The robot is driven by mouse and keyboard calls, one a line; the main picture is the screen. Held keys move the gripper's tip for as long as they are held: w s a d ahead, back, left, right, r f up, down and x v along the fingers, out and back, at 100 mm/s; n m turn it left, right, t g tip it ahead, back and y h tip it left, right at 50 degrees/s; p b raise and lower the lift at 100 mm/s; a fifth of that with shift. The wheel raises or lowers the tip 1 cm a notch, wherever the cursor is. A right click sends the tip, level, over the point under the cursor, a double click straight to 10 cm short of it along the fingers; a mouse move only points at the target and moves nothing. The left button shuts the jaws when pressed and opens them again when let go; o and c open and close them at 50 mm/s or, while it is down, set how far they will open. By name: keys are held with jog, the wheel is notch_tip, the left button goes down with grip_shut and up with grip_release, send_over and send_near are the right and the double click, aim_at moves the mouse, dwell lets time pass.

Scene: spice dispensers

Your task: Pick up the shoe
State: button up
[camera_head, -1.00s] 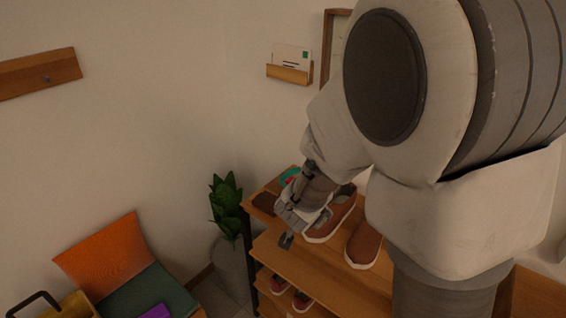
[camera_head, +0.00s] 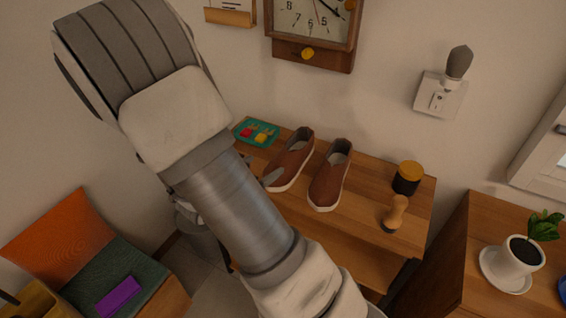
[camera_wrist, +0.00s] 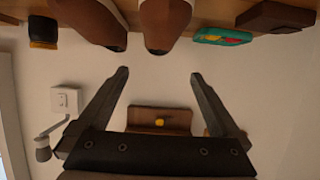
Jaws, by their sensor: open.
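Two brown slip-on shoes with white soles stand side by side on the wooden shelf top in the head view, the left shoe (camera_head: 292,165) and the right shoe (camera_head: 329,181). In the wrist view the two shoes (camera_wrist: 92,20) (camera_wrist: 164,22) hang upside down at the top edge, partly cut off. My gripper (camera_wrist: 158,76) is open and empty in the wrist view, its two fingers spread apart, pointing towards the shoes without touching them. In the head view my arm crosses in front of the shelf and largely hides the gripper.
A teal tray (camera_head: 256,132) lies left of the shoes. A dark jar (camera_head: 407,178) and a wooden-handled brush (camera_head: 395,213) stand on their right. A wall clock (camera_head: 313,30) hangs above. A potted plant (camera_head: 515,255) stands on the right cabinet. An orange-backed seat (camera_head: 62,238) is at lower left.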

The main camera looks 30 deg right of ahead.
aim_at(287, 154)
jog(key=b+x, duration=0.2)
jog(key=x, duration=0.9)
jog(key=shift+s+f, duration=0.1)
jog(key=shift+f, duration=0.05)
jog(key=b+x, duration=0.1)
jog(key=x, duration=0.4)
jog(key=shift+f, duration=0.25)
jog(key=c, duration=1.2)
jog(key=shift+r, duration=0.1)
jog(key=shift+c, duration=0.9)
